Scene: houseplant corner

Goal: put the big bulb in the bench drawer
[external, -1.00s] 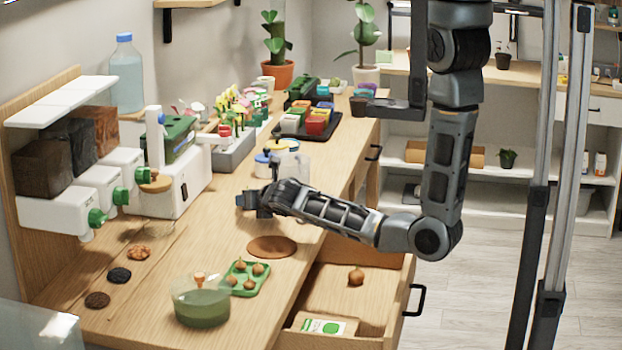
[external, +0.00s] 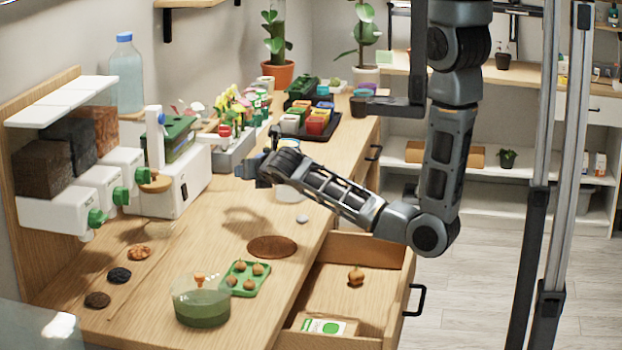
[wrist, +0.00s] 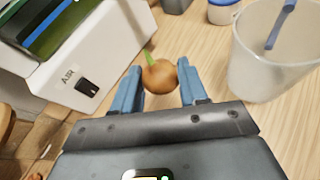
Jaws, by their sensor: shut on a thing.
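A round brown bulb with a green shoot (wrist: 161,78) sits between the blue fingertips of my gripper (wrist: 160,80), which is shut on it. In the external view my gripper (external: 256,170) is above the bench top, and the held bulb cannot be made out there. The bench drawer (external: 335,290) stands open at the front right, below and to the right of my gripper. Another brown bulb (external: 356,276) lies in it, beside a white and green packet (external: 324,327). A green tray (external: 246,288) with several small bulbs lies on the bench.
A glass bowl of green stuff (external: 201,307) stands near the bench's front. A brown disc (external: 272,247) lies flat by the drawer. A translucent tub (wrist: 262,65) is close to the right of my gripper.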

